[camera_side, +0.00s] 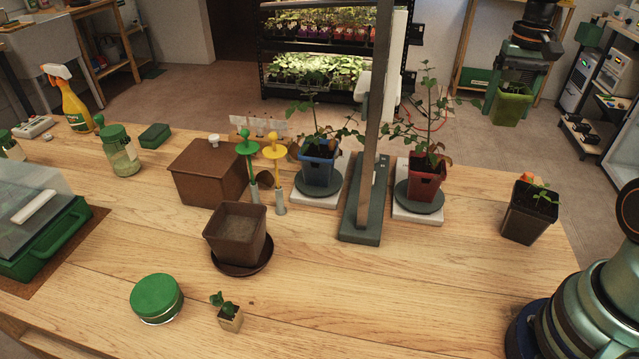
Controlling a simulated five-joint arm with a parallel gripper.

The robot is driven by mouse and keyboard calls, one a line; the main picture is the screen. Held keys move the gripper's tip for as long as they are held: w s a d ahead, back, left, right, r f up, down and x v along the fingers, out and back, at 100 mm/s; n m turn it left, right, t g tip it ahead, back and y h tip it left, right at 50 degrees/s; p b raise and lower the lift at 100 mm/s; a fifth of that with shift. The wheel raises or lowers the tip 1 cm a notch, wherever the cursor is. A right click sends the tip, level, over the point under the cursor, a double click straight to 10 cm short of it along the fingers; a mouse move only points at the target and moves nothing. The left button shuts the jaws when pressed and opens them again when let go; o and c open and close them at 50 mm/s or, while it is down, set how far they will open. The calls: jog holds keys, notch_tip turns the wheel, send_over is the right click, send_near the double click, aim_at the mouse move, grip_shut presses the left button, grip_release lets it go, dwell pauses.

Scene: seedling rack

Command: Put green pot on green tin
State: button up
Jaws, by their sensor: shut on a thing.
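My gripper (514,88) hangs down from the top right and is shut on a bright green pot (511,108). The pot is held upright, high in the air, and shows against the floor behind the table. The jaws cover part of its upper sides. The green tin (156,295) is a low round tin with a flat green top and a pale lower edge. It stands on the table at the front left, far from my gripper, with nothing on top.
A small pale seedling pot (230,319) stands just right of the tin. A brown square pot (236,235) on a saucer stands behind them. A tall post (376,120) rises mid-table between the blue pot (318,172) and red pot (426,180). The front middle is clear.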

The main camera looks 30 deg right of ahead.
jog(key=s+a+n, duration=0.2)
jog(key=a+n, duration=1.5)
jog(key=a, duration=2)
notch_tip(320, 180, down, 19)
jog(key=shift+w+f, duration=0.1)
jog(key=shift+f, duration=0.1)
jog(key=shift+f, duration=0.1)
jog(key=o, duration=1.3)
notch_tip(320, 180, up, 12)
